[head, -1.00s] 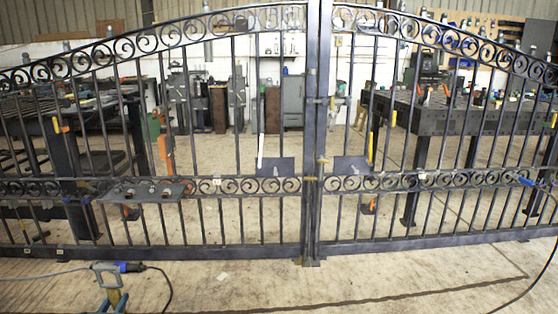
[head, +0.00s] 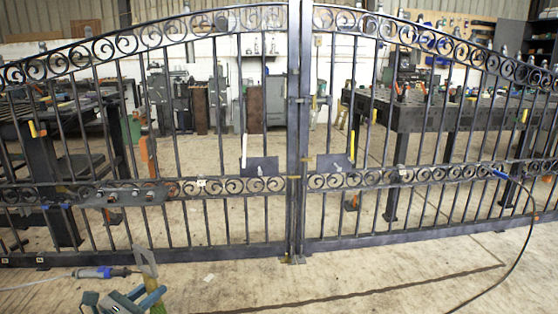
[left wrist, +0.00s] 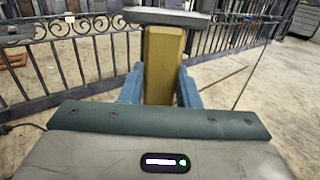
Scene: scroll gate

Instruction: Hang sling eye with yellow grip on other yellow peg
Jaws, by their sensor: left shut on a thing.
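My left gripper (head: 138,299) is low in the head view, left of the gate's middle. Its blue fingers (left wrist: 161,86) are shut on a yellow grip (left wrist: 163,62) in the left wrist view. A flat grey piece (left wrist: 168,18), seen nearly edge-on, sits across the top of the grip. In the head view the grip (head: 155,304) is partly hidden by a finger, and the grey piece (head: 147,261) stands tilted above it. I cannot tell an eye opening in it. No yellow peg can be made out for sure. My right gripper is not in view.
A dark iron gate (head: 296,150) with scrolls and bars spans the view. A blue-handled tool (head: 95,272) with a cord lies on the floor. Floor front right is mostly clear.

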